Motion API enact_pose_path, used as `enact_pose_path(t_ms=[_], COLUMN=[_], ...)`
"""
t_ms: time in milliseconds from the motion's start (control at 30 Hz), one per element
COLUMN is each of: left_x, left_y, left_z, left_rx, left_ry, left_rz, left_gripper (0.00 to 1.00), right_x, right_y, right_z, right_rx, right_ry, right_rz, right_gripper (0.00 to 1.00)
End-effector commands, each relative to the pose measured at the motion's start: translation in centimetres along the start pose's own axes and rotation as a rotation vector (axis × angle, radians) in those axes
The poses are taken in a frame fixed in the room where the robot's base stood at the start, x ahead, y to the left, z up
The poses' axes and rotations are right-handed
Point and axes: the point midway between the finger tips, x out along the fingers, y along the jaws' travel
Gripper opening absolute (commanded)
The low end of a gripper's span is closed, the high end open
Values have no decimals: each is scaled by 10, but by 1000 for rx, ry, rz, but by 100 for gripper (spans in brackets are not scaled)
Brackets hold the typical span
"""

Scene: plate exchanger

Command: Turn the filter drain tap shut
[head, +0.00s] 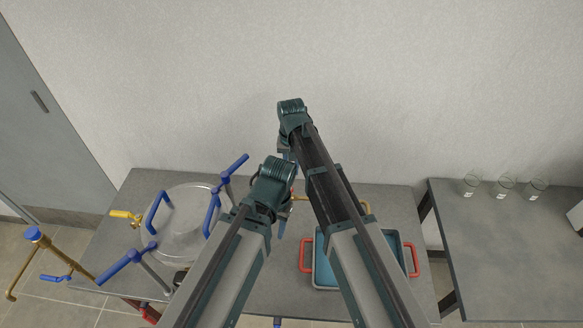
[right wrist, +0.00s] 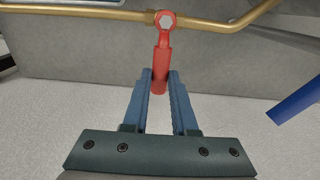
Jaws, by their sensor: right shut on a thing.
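The drain tap has a red lever (right wrist: 162,62) with a pale hex nut at its top. It sits on a brass pipe (right wrist: 90,14) in the right wrist view. My right gripper (right wrist: 160,80) is shut on the lower end of the red lever, with a blue finger on each side. The lever points down toward the gripper in that picture, crosswise to the pipe.
A pot with a round metal lid (head: 187,225) and blue handles stands on the grey table. A teal tray (head: 325,272) with red handles lies at the right. A blue bar (right wrist: 297,98) is right of my right gripper. Glass beakers (head: 504,187) stand on another table.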

Motion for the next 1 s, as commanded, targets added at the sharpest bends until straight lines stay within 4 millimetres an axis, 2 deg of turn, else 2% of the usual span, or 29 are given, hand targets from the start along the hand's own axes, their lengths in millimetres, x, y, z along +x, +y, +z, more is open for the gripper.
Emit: enact_pose_path(t_ms=[33, 67, 200, 667, 867, 1000], left_x=[0, 0, 0, -5, -21, -40], left_y=[0, 0, 0, 0, -2, -4], left_z=[0, 0, 0, 0, 1, 2], left_rx=[0, 0, 0, 0, 1, 1], left_ry=[0, 0, 0, 0, 0, 0], left_rz=[0, 0, 0, 0, 0, 0], left_gripper=[50, 50, 50, 50, 50, 50], right_x=[0, 0, 0, -5, -22, -40], right_y=[-1, -1, -1, 0, 0, 0], right_z=[0, 0, 0, 0, 0, 0], right_rx=[-3, -3, -2, 0, 0, 0], right_ry=[1, 0, 0, 0, 0, 0], right_rz=[-2, -2, -2, -1, -1, -1], right_gripper=[0, 29, 55, 56, 56, 56])
